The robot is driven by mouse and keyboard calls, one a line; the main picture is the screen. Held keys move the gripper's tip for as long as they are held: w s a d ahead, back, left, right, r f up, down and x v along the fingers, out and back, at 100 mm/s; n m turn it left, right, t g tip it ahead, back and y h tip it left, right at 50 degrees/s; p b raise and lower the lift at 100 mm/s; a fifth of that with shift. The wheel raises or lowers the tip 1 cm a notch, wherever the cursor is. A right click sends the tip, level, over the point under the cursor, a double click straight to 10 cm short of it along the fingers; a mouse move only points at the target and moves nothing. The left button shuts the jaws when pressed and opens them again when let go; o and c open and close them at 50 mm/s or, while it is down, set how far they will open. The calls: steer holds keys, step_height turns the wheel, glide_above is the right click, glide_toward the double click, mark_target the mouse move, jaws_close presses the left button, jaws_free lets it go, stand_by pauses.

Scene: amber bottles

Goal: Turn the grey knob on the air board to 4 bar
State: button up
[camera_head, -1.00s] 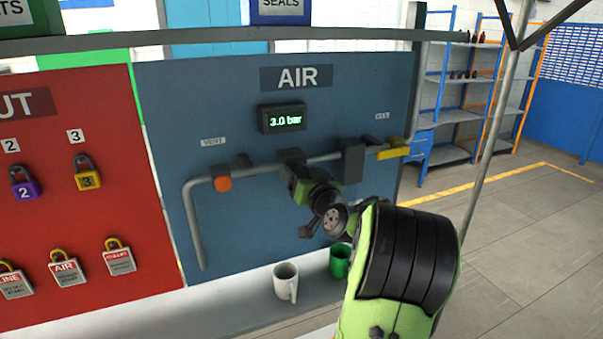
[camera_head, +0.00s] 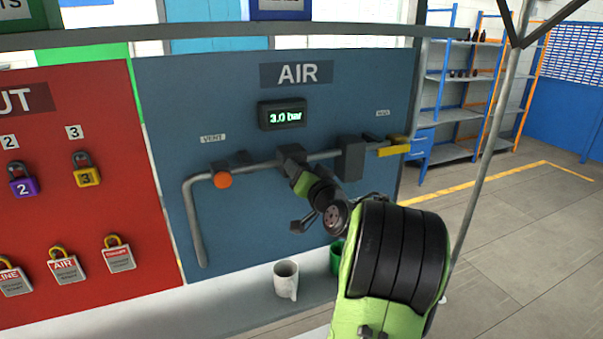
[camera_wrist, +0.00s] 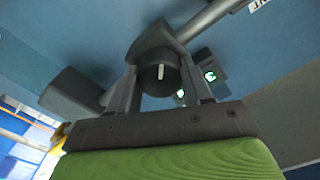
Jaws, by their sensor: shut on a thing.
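The air board (camera_head: 240,120) is blue, and its display (camera_head: 283,116) reads 3.0 bar. The grey knob (camera_wrist: 158,78) shows in the wrist view as a dark round end with a short white mark. My gripper (camera_wrist: 160,70) has one finger on each side of it and is shut on it. In the head view my gripper (camera_head: 300,172) reaches the pipe fitting below the display, and it hides the knob there.
A grey pipe (camera_head: 259,168) carries an orange vent knob (camera_head: 222,180) on the left and a yellow handle (camera_head: 394,150) on the right. A white mug (camera_head: 286,280) and a partly hidden green mug (camera_head: 336,257) stand on the ledge below. A red lockout board (camera_head: 80,220) is at left.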

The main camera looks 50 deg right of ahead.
steer(key=shift+m, duration=4.3)
steer(key=o, duration=1)
steer(key=shift+o, duration=0.2)
steer(key=b+v, duration=0.5)
steer(key=v, duration=1)
steer(key=shift+s+a, duration=0.2)
steer(key=shift+s, duration=0.15)
